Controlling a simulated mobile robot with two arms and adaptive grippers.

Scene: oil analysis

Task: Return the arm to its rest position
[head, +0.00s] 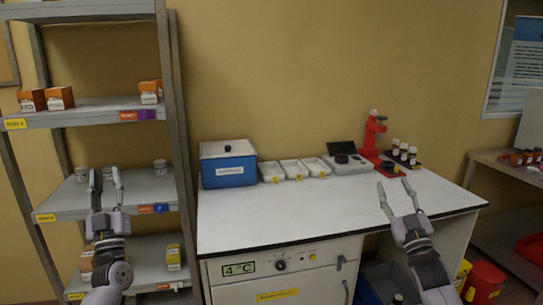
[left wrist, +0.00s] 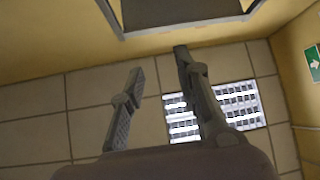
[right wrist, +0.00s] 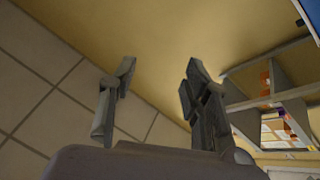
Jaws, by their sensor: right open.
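My left gripper (head: 104,172) is raised in front of the shelf rack on the left in the head view. Its fingers are apart with nothing between them, as the left wrist view (left wrist: 158,62) also shows. My right gripper (head: 393,183) is raised in front of the right part of the white bench (head: 300,215). Its fingers are apart and empty, as the right wrist view (right wrist: 160,66) also shows. Both grippers point upward, and the wrist views look toward the ceiling and upper walls.
The metal shelf rack (head: 176,120) holds small boxes and white jars. On the bench stand a blue cooler box (head: 229,172), white trays (head: 293,169) and a red stand (head: 372,137) beside a rack of bottles (head: 403,157). The front half of the bench top is clear.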

